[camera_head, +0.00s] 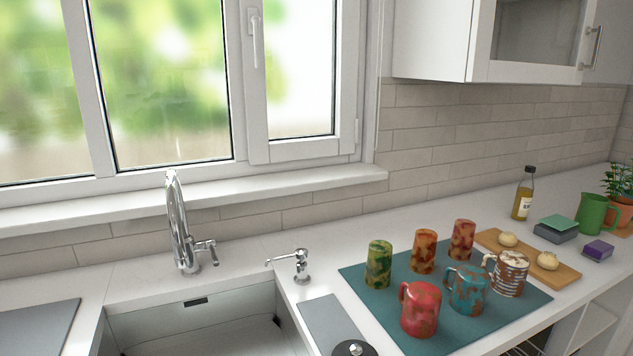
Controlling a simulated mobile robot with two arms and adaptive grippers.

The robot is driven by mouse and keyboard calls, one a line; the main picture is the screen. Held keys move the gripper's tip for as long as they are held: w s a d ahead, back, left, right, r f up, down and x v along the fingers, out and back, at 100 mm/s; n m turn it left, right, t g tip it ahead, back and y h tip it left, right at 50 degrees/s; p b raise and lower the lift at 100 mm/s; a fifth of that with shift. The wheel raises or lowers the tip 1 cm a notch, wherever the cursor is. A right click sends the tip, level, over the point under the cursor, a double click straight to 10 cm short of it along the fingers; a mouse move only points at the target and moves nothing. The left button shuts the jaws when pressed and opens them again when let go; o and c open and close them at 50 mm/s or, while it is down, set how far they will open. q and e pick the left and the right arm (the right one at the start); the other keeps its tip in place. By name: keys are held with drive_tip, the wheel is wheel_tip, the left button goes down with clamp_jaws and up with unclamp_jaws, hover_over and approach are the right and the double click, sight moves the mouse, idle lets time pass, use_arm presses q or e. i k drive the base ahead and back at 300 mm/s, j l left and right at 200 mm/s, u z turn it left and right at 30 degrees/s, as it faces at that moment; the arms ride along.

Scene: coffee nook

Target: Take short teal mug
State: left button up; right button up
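A short teal mug (467,290) with rusty brown patches stands on a teal mat (372,293) on the counter to the right of the sink. Its handle points up and to the left. A red mug (420,309) stands to its left, and a white and brown striped mug (509,273) stands to its right. Behind them stand a green patterned cup (378,264), an orange-brown cup (423,251) and a red-brown cup (462,240). Neither of my grippers is in view.
A wooden board (562,273) with two buns lies right of the mat. Beyond it are an oil bottle (523,195), a green pitcher (592,214), stacked boxes (557,230) and a potted plant (619,184). The sink (205,335) and faucet (181,225) are left. A soap dispenser (301,267) stands between.

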sight(469, 291)
drive_tip(key=z, duration=0.55)
drive_tip(key=k+z, duration=0.15)
drive_tip(key=z, duration=0.25)
drive_tip(key=k+z, duration=0.15)
drive_tip(key=z, duration=0.25)
drive_tip(key=k+z, duration=0.15)
drive_tip(key=z, duration=0.25)
